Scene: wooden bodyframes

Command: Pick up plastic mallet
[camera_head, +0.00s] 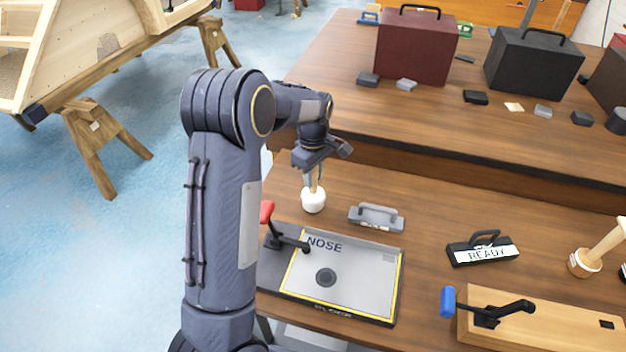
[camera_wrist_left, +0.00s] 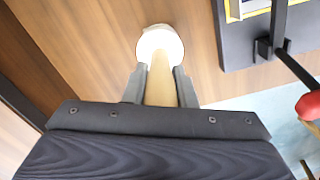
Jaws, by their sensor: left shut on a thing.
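The plastic mallet (camera_head: 313,201) has a white round head and a pale wooden handle. In the head view it is upright, head down, at the left part of the near table; I cannot tell whether the head touches the table. My left gripper (camera_head: 313,178) is above the head, shut on the handle. In the left wrist view the handle lies between the two fingers (camera_wrist_left: 160,85), with the white head (camera_wrist_left: 160,45) beyond the fingertips. The upper end of the handle is hidden by the gripper. My right gripper is not in view.
A fixture plate marked NOSE (camera_head: 350,272) with a red-handled clamp (camera_head: 267,212) lies just in front of the mallet. A grey handled block (camera_head: 376,218) is right of it. A READY block (camera_head: 482,250) and another mallet (camera_head: 585,262) stand further right. A raised shelf (camera_head: 450,125) holds cases behind.

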